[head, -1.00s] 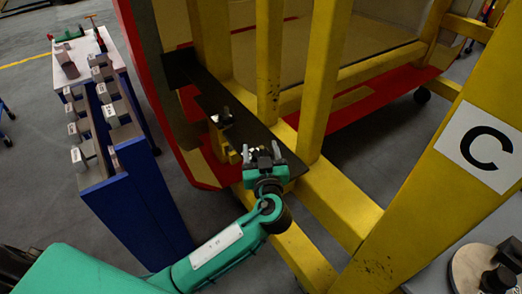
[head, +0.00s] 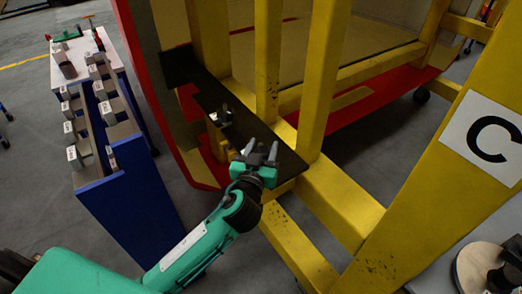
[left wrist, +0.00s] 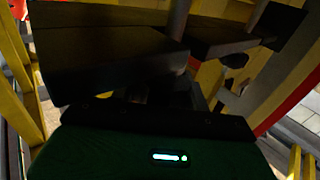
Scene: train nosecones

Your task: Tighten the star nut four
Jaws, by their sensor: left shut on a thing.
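My left gripper (head: 263,153) is at the near end of a long black plate (head: 203,92) on the yellow frame in the head view. Its grey fingers are shut on a small dark thing, which I take to be the star nut; the fingers and wrist mostly hide it. A dark fitting with a bright spot (head: 221,115) stands farther back on the plate. In the left wrist view, dark block-like shapes fill the upper middle, and a small dark knob (left wrist: 235,60) shows at right of centre. My right gripper is not in view.
Yellow beams (head: 318,85) rise just right of and behind the gripper. A sloping yellow post with a "C" sign (head: 487,140) stands at the right. A blue rack with grey blocks (head: 135,205) is at the left. Grey floor lies between rack and frame.

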